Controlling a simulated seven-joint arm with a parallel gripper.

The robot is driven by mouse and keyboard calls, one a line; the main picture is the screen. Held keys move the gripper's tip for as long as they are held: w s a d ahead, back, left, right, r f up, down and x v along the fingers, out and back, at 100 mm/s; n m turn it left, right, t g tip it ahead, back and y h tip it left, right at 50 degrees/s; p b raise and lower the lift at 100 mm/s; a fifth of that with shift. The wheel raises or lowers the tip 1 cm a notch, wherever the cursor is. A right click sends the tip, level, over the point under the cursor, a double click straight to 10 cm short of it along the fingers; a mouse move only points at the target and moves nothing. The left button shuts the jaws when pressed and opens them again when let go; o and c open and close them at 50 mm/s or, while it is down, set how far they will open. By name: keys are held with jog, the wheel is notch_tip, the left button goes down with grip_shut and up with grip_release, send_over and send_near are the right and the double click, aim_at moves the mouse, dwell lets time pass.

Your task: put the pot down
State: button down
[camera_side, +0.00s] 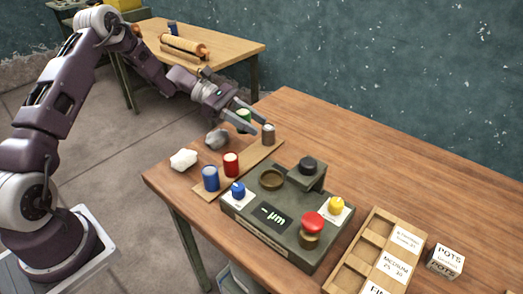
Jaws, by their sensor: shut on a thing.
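My gripper (258,126) reaches in from the upper left with its fingers pointing down to the right. It is shut on a green pot (244,114), which shows a pale top between the fingers. The pot appears to be held above the far part of a wooden strip (257,153), but its underside is hidden by the fingers. A blue pot (211,180), a red pot (231,165) and a grey pot (268,135) stand upright on the strip. There is a bare gap between the red and grey pots.
A green-grey gauge box (262,236) with knobs, a red button and a µm display stands right of the strip. A labelled wooden tray (354,264) and a POTS block (445,262) lie further right. White (183,159) and grey (216,139) lumps lie left. The far right tabletop is clear.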

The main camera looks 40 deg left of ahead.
jog(key=s+a+f, duration=0.1)
jog(key=s+a, duration=0.4)
jog(key=s+a+f, duration=0.1)
jog(key=s+a, duration=0.4)
jog(key=s+a+f, duration=0.1)
jog(key=s+a, duration=0.4)
jog(key=shift+s+a, duration=0.15)
jog(key=shift+a, duration=0.05)
send_near(281, 184)
jog(key=d, duration=0.1)
jog(key=w+d, duration=0.1)
jog(key=d, duration=0.1)
jog(key=w+d, duration=0.1)
jog(key=shift+w+d+r, duration=0.15)
jog(key=shift+d+r, duration=0.05)
jog(key=shift+d, duration=0.2)
jog(key=x, duration=0.4)
jog(key=shift+d+r, duration=0.15)
jog(key=shift+r, duration=0.3)
jog(key=shift+f, duration=0.4)
jog(key=shift+f, duration=0.15)
jog(key=c, duration=0.9)
grip_release()
